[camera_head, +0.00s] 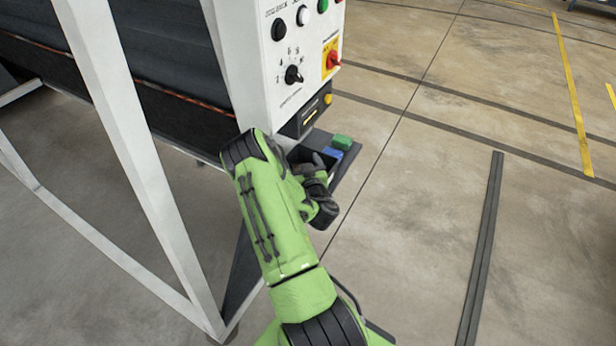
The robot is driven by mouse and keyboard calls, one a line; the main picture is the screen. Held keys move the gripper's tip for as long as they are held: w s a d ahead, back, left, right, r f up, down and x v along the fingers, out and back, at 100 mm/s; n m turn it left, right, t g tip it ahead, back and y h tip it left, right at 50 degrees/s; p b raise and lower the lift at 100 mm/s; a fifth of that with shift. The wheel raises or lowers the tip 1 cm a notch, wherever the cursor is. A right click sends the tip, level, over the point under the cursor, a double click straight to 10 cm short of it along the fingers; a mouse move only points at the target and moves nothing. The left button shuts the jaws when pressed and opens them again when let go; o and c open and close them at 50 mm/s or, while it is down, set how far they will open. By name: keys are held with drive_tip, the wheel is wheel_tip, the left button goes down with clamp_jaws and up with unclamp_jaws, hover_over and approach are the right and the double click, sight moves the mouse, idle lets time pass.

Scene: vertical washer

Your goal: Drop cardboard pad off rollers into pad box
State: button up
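My green arm reaches up from the bottom of the head view. Its dark end, with my gripper (320,200), is beside the lower front of the washer (245,60). The fingers cannot be made out, so I cannot tell whether they are open, shut or holding anything. Dark surfaces (165,45) show inside the machine frame at the upper left; I cannot tell whether these are the rollers. I cannot make out a cardboard pad or a pad box.
A dark shelf (348,164) below the control panel (297,60) holds a green block (342,142) and a blue block (332,153). White frame legs (130,130) stand on the left. A dark floor strip (480,250) lies at right; the floor around it is clear.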

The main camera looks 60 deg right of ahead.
drive_tip(key=v, duration=0.7)
drive_tip(key=shift+s+a+b, duration=0.2)
drive_tip(key=shift+b, duration=0.1)
idle(0.4)
